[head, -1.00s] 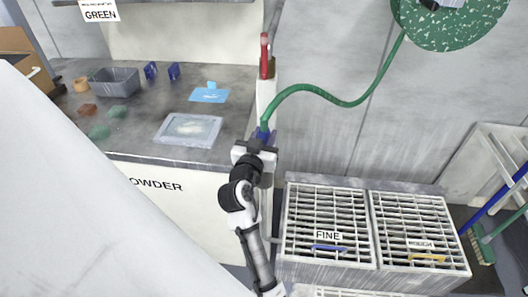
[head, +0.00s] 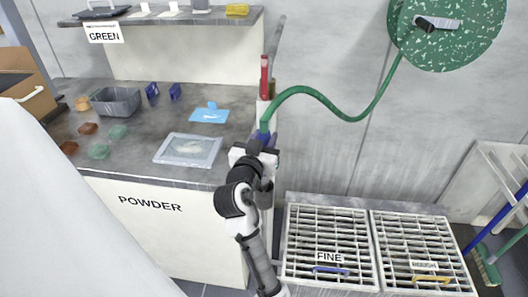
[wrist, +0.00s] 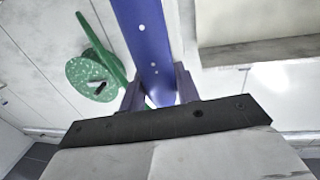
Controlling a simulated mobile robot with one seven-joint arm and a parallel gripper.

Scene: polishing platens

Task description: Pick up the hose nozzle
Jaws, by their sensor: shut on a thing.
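The hose nozzle (wrist: 145,40) is a blue, elongated body with small pale dots, seen close up in the wrist view. In the head view only a small blue part (head: 262,136) shows, at the lower end of the green hose (head: 335,111). My gripper (head: 261,143) is at this part, in front of the pale post beside the counter. In the wrist view the fingers of my gripper (wrist: 160,90) are on both sides of the blue body, shut on it. My gripper hides the nozzle's lower end in the head view.
The hose arches to a green speckled reel (head: 447,30) on the wall. A red-handled object (head: 264,75) stands by the post. The counter (head: 140,150) at left holds a grey bin and a framed tray (head: 188,150). Slatted grates (head: 325,235) lie at lower right.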

